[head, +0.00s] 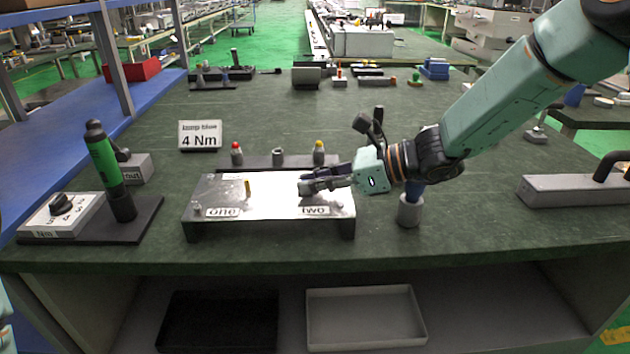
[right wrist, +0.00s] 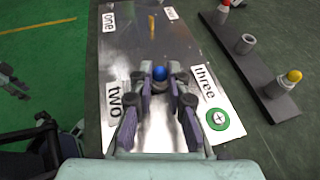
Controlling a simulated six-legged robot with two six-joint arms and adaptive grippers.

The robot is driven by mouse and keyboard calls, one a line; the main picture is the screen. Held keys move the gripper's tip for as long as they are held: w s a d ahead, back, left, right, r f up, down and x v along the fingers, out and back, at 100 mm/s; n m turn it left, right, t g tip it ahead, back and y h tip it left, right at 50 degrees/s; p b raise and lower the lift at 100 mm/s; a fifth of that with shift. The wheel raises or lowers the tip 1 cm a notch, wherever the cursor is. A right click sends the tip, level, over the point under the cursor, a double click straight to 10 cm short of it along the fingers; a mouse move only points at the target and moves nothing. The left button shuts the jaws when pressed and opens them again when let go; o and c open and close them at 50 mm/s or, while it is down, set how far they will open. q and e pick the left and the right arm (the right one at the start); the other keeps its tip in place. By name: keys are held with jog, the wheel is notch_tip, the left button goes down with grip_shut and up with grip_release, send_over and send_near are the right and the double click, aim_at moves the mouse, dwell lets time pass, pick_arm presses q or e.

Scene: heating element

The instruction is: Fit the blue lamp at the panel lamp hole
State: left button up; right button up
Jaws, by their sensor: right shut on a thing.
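The panel (head: 270,190) is a shiny metal plate on a raised dark base, with labels "one" and "two" in the head view and "three" in the right wrist view. My right gripper (head: 312,185) is low over its right part. In the right wrist view my right gripper (right wrist: 160,82) is shut on the blue lamp (right wrist: 158,73), whose round blue top shows between the fingertips. The lamp's lower end and the hole under it are hidden, so I cannot tell whether it is seated.
Behind the panel a dark rack (right wrist: 250,60) holds a red lamp (head: 236,148), an empty grey holder (head: 278,155) and a yellow lamp (head: 319,147). A green screwdriver (head: 104,160) stands at left. A "4 Nm" sign (head: 200,135) stands behind. A grey cup (head: 409,211) is right of the panel.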

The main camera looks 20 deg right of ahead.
jog(key=shift+s+f, duration=0.1)
jog(key=shift+f, duration=0.1)
jog(key=o, duration=0.9)
jog(key=shift+f, duration=0.1)
jog(key=shift+c, duration=0.2)
jog(key=shift+s, duration=0.1)
jog(key=v, duration=0.7)
jog(key=shift+a+r, duration=0.1)
jog(key=shift+r, duration=0.1)
jog(key=shift+v, duration=2.5)
